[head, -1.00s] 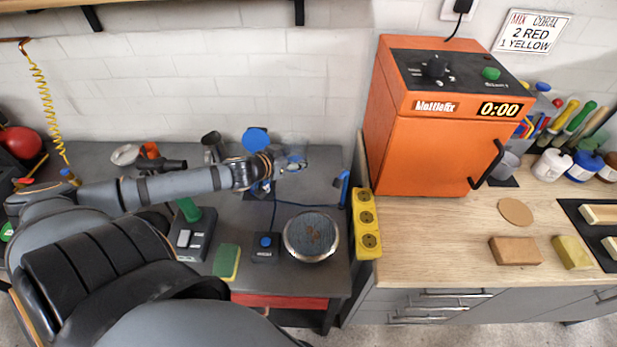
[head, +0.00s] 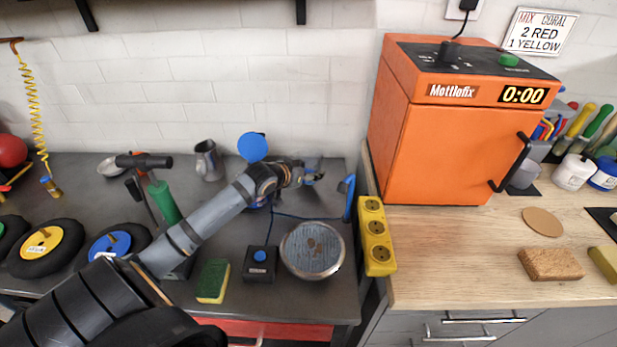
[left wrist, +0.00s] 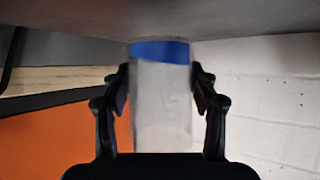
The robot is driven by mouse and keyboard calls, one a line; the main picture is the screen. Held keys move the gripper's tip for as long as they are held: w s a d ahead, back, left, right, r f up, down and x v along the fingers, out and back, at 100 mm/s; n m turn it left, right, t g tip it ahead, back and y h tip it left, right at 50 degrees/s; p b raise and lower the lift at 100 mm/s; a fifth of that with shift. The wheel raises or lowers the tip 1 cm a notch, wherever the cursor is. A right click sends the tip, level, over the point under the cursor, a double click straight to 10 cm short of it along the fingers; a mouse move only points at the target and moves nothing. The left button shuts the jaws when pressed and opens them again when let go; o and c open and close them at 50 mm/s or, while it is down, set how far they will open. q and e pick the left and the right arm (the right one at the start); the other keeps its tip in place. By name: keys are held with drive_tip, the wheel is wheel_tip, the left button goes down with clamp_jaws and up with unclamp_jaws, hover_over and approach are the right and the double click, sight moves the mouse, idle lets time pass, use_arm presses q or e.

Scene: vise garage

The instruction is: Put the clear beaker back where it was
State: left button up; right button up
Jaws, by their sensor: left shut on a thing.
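The clear beaker (left wrist: 160,105), see-through with a blue band at one end, is between the fingers of my left gripper (left wrist: 160,88) in the left wrist view. The fingers are shut on its sides. The blue-banded end is close to a grey surface; I cannot tell if it touches. In the head view the left gripper (head: 306,175) is over the back right of the grey bench (head: 330,210), near the wall. The beaker (head: 313,163) shows only faintly there, partly hidden by the gripper. My right gripper is not in view.
A blue upright bracket (head: 348,195) stands just right of the gripper. A round metal-rimmed plate (head: 313,250), a button box (head: 260,262) and a sponge (head: 212,281) lie in front. A blue disc (head: 252,147) and a metal jug (head: 207,160) stand left. The orange machine (head: 450,140) is right.

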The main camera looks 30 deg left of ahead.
use_arm(q)
drive_tip(key=shift+f, duration=1)
drive_tip(key=shift+f, duration=0.2)
drive_tip(key=o, duration=1.1)
drive_tip(key=shift+c, duration=0.2)
drive_tip(key=shift+o, duration=1.4)
drive_tip(key=shift+r, duration=0.1)
